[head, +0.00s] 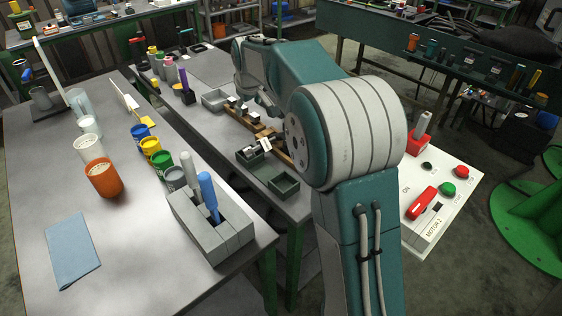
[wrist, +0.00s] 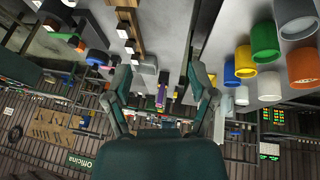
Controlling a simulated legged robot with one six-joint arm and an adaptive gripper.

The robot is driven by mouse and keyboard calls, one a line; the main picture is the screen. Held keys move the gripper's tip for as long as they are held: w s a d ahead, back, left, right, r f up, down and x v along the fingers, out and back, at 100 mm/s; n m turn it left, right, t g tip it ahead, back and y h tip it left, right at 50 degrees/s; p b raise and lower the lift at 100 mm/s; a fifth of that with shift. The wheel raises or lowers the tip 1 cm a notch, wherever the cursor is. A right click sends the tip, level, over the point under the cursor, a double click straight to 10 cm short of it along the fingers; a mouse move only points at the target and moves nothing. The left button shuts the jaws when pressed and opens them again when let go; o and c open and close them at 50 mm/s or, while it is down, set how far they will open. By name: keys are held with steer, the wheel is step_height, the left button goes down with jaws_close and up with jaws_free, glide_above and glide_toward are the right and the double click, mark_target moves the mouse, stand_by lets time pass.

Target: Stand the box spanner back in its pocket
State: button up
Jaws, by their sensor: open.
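A grey block with pockets (head: 212,232) stands at the near edge of the left table. A blue-handled tool (head: 209,195) and a light grey rod-like handle (head: 188,168) stand upright in it. I cannot tell for certain which piece is the box spanner. My gripper (wrist: 160,88) is open, with a clear gap between its two fingers. A purple-handled thing (wrist: 161,96) shows beyond that gap, apart from the fingers; it also stands upright on the far table in the head view (head: 186,85). In the head view my arm largely hides the gripper.
Green (head: 161,160), yellow and blue tins, an orange pot (head: 103,179) and a blue cloth (head: 72,250) are on the left table. Dark green trays (head: 283,184) lie beside my arm. A control box with buttons (head: 440,205) is at right.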

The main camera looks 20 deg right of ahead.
steer(key=s+r+m, duration=0.2)
steer(key=s+r, duration=0.1)
steer(key=s, duration=1.1)
steer(key=s+r+m, duration=0.2)
steer(key=s+r, duration=0.1)
steer(key=s, duration=1.2)
steer(key=s+f+m, duration=0.1)
steer(key=s+f, duration=0.4)
steer(key=s, duration=0.5)
steer(key=shift+s, duration=0.1)
